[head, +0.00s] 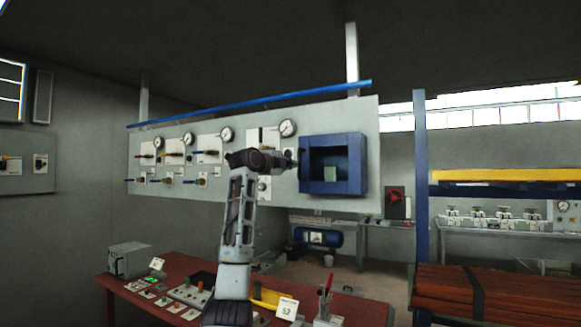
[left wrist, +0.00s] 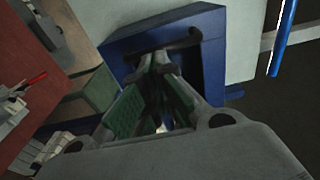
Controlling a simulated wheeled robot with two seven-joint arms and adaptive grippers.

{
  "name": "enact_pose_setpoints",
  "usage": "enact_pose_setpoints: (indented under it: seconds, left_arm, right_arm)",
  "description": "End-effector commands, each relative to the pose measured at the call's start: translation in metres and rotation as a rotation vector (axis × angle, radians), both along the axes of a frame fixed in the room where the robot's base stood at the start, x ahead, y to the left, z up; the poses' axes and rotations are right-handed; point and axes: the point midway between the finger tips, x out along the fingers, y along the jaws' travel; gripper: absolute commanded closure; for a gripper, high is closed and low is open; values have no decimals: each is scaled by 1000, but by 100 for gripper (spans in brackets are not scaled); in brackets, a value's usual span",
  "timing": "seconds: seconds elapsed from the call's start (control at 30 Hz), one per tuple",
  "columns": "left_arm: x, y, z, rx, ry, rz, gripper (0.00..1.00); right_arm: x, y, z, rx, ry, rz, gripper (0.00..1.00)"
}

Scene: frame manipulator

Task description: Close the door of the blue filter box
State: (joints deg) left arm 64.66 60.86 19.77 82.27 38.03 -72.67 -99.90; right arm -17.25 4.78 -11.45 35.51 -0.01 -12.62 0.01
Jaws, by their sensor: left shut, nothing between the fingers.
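The blue filter box (head: 347,186) is mounted at the right end of the grey wall panel. Its front shows a dark square recess with a small pale green patch inside. I cannot make out a separate door leaf or how far it stands open. My left gripper (head: 293,160) is at the box's left edge, pointing right; whether it touches is unclear. In the left wrist view the fingers (left wrist: 160,62) are shut and empty, with their tips in front of the blue box (left wrist: 213,60). My right gripper is not in view.
The grey panel (head: 235,187) carries gauges and valve handles left of the box. A blue pipe (head: 250,103) runs along its top. Below is a red table (head: 345,308) with switches, a grey box and a tool holder. A shelf post (head: 421,180) stands at right.

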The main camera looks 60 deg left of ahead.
Motion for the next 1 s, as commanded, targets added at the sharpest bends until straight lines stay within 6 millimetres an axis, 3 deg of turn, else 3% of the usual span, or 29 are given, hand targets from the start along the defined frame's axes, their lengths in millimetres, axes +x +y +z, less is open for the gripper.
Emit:
enact_pose_setpoints:
  seconds: [0.6, 1.0]
  left_arm:
    - [-68, 3, -1, 1, 0, 2, 100]
    - [-83, 3, 1, 0, 0, 1, 100]
  right_arm:
    - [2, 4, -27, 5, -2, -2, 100]
    - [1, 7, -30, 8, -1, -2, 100]
